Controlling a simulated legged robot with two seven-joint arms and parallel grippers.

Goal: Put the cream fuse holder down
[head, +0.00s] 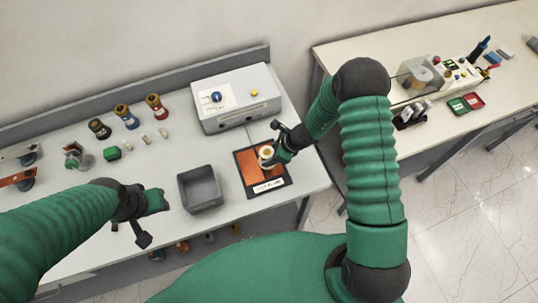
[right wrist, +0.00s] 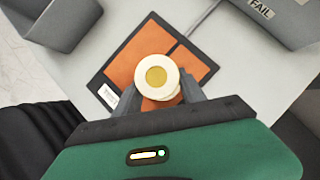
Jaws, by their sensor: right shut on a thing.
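The cream fuse holder (head: 266,152) is a round cream piece with a yellow-gold centre. In the head view it is over the orange pad with a black border (head: 251,166). My right gripper (head: 273,155) is shut on it. In the right wrist view the fuse holder (right wrist: 156,76) sits between the two grey fingers, above the orange pad (right wrist: 124,72). I cannot tell whether its base touches the pad. My left gripper (head: 146,219) is at the front left of the bench, away from the fuse holder; I cannot tell whether it is open.
A grey bin (head: 200,188) stands left of the pad. A grey tester box (head: 236,97) stands behind it. Several coloured bushings (head: 127,117) and small parts stand at the back left. A second table (head: 440,90) with equipment is at the right.

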